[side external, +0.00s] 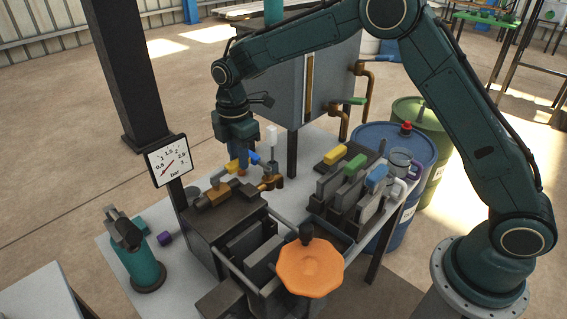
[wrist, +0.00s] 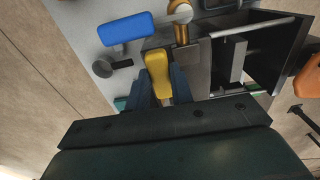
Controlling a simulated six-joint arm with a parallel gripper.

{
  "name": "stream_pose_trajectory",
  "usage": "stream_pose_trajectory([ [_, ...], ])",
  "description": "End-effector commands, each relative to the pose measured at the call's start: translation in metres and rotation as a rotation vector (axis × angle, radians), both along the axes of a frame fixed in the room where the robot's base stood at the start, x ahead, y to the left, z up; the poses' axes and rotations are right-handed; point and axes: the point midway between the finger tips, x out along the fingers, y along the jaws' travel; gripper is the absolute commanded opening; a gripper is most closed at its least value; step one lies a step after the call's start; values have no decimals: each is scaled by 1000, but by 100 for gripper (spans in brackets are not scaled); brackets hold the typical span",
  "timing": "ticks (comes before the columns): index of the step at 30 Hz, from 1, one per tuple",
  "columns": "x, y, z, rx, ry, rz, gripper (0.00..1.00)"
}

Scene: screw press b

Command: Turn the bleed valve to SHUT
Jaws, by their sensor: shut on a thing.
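My gripper (side external: 242,168) is shut on a yellow lever (side external: 232,166) near a brass valve body (side external: 218,192) on top of the dark press block. In the wrist view the yellow lever (wrist: 157,72) sits between my two fingers (wrist: 165,97), its outer end sticking out past them. No bleed valve or SHUT marking is readable, and my gripper hides part of the lever's mount. A blue lever (wrist: 125,28) is close by, and a brass fitting (wrist: 182,30) stands near it.
A pressure gauge (side external: 168,160) on a post stands left of my gripper. Yellow, green and blue handles (side external: 354,167) stand in a rack to the right. An orange handwheel (side external: 310,268) is in front. A teal tool (side external: 140,256) stands on the bench's left.

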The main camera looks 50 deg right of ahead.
Motion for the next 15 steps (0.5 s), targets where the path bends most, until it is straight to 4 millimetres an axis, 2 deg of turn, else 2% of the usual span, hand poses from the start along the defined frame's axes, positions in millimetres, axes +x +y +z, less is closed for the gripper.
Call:
stream_pose_trajectory([
  [8, 4, 0, 1, 0, -1, 53, 0],
  [15, 14, 1, 0, 0, -1, 182, 0],
])
